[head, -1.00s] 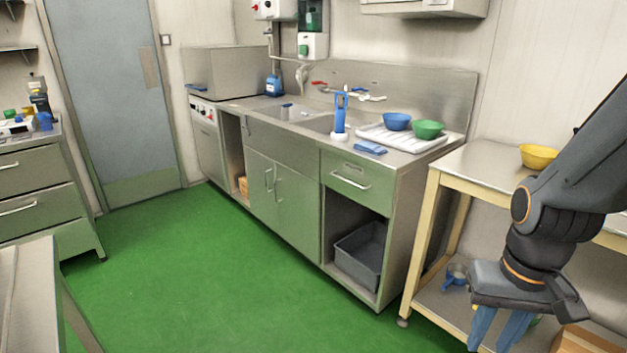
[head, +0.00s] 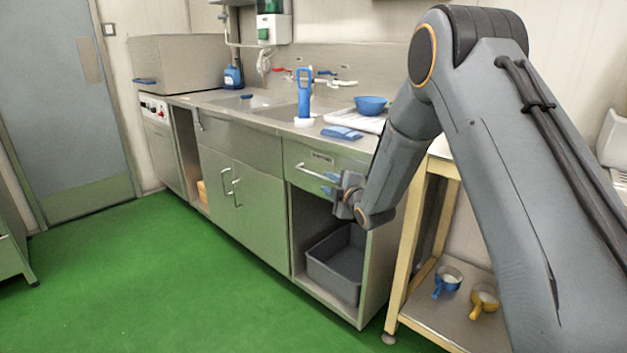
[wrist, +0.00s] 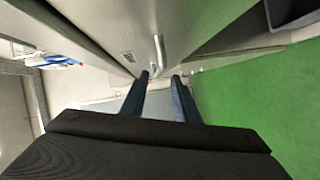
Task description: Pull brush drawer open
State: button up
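The drawer (head: 298,157) is a grey metal front under the sink counter, with a label and a bar handle (head: 309,170). Its front looks flush with the cabinet, so it is shut. In the head view my gripper (head: 328,183) is at the right part of the handle, partly hidden by my wrist. In the wrist view the two blue fingers (wrist: 161,78) are apart with nothing between them. The silver handle (wrist: 159,50) shows just beyond the fingertips, in line with the gap. I cannot tell whether they touch it.
A grey bin (head: 335,265) stands in the open bay below the drawer. A blue cloth (head: 342,132), a blue brush (head: 304,92) and a blue bowl (head: 371,104) are on the counter. A table (head: 393,300) with scoops on its shelf stands at right. The green floor (head: 190,285) in front is clear.

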aim_at(315, 175)
jog(key=shift+n+y, duration=0.6)
jog(key=shift+n, duration=0.1)
jog(key=shift+a+b+x, duration=0.15)
jog(key=shift+b+x, duration=0.05)
jog(key=shift+x, duration=2.35)
jog(key=shift+a+b+x, duration=0.15)
jog(key=shift+b+x, duration=0.05)
jog(key=shift+x, duration=2.3)
jog(key=shift+s+r, duration=0.1)
jog(key=shift+s, duration=0.05)
grip_shut()
